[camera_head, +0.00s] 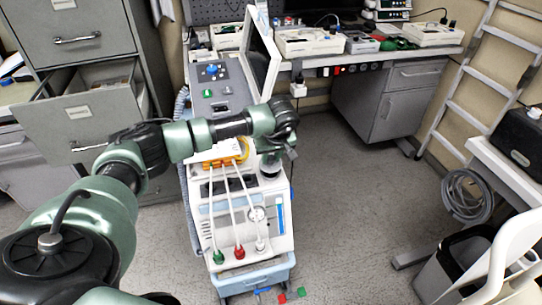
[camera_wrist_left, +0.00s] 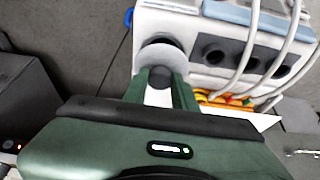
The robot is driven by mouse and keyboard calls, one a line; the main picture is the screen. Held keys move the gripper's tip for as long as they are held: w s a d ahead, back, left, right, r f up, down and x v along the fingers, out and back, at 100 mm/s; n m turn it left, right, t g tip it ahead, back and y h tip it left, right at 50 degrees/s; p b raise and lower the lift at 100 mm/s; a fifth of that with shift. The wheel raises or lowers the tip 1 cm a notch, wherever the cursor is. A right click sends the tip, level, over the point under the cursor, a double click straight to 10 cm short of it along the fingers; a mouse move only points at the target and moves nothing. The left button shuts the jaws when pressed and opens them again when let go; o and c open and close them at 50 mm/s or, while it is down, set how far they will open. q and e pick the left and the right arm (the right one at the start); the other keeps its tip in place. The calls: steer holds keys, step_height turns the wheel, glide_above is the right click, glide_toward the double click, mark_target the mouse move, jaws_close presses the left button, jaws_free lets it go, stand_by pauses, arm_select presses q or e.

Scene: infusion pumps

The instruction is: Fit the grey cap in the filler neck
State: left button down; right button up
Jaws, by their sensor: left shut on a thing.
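The white machine (camera_head: 225,215) stands in the middle of the head view. My left gripper (camera_head: 272,153) is over its top right corner and hides part of it. In the left wrist view my left gripper (camera_wrist_left: 161,88) is shut on the grey cap (camera_wrist_left: 161,77), whose dark round part shows between the fingertips. A lighter grey disc lies just beyond it, in front of the dark rim of the filler neck (camera_wrist_left: 160,41). The cap is lined up closely with the neck. I cannot tell whether it touches or is seated. My right gripper is not in view.
White hoses (camera_head: 237,205) run down the machine's front to coloured fittings. A tilted screen (camera_head: 262,55) rises behind my left forearm. An open cabinet drawer (camera_head: 80,118) is at the left. A bench (camera_head: 375,60) stands behind. The floor (camera_head: 345,200) right of the machine is clear.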

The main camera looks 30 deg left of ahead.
arm_select(q)
steer(key=shift+f+b, duration=0.9)
steer(key=shift+f, duration=0.3)
steer(key=c, duration=1.1)
jaws_free()
steer(key=shift+o, duration=0.2)
steer(key=shift+r, duration=0.1)
